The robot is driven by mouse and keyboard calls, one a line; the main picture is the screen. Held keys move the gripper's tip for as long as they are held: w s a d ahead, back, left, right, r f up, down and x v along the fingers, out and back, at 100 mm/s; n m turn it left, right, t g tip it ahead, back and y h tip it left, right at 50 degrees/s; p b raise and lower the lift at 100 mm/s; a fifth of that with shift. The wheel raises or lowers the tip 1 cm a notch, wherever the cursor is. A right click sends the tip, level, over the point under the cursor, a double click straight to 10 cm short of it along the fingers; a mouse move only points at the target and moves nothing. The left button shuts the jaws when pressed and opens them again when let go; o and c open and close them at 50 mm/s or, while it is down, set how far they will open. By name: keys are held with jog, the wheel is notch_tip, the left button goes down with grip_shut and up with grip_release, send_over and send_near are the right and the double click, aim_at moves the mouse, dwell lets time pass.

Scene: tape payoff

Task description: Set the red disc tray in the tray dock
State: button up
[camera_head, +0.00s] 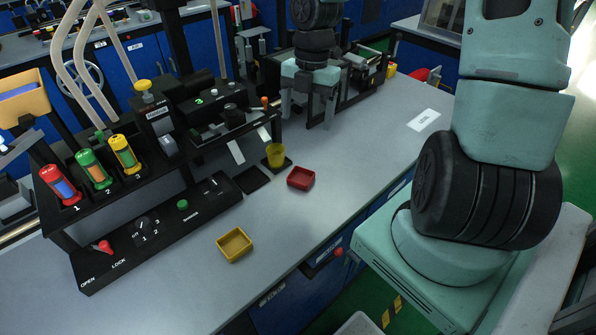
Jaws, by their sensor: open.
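The red disc tray (301,178) is a small, shallow square tray lying on the grey bench, right of the middle of the console's front. A flat black square pad (252,180) lies to its left against the console; it looks like the tray dock, but no label on it is readable. No tray sits on it. My gripper (308,118) points down at the back of the bench, beyond and above the red tray. Its two fingers are apart with nothing seen between them.
A yellow tray (235,245) lies nearer on the bench. A yellow cup (276,155) stands on a dark base between the pad and my gripper. The black console (160,228) with knobs and coloured canisters bounds the left. Open bench surface (355,165) lies right of the red tray.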

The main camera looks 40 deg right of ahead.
jog(key=b, duration=0.2)
send_over(300, 181)
jog(key=f, duration=0.8)
jog(key=d+f, duration=0.1)
jog(key=f, duration=0.2)
jog(key=shift+f, duration=0.4)
jog(key=shift+a+f, duration=0.15)
jog(key=shift+f, duration=1)
jog(key=shift+a+f, duration=0.1)
jog(key=shift+f, duration=1)
jog(key=c, duration=1.1)
jog(key=shift+r, duration=0.1)
jog(key=shift+c, duration=0.2)
notch_tip(300, 181, up, 10)
jog(key=p, duration=0.1)
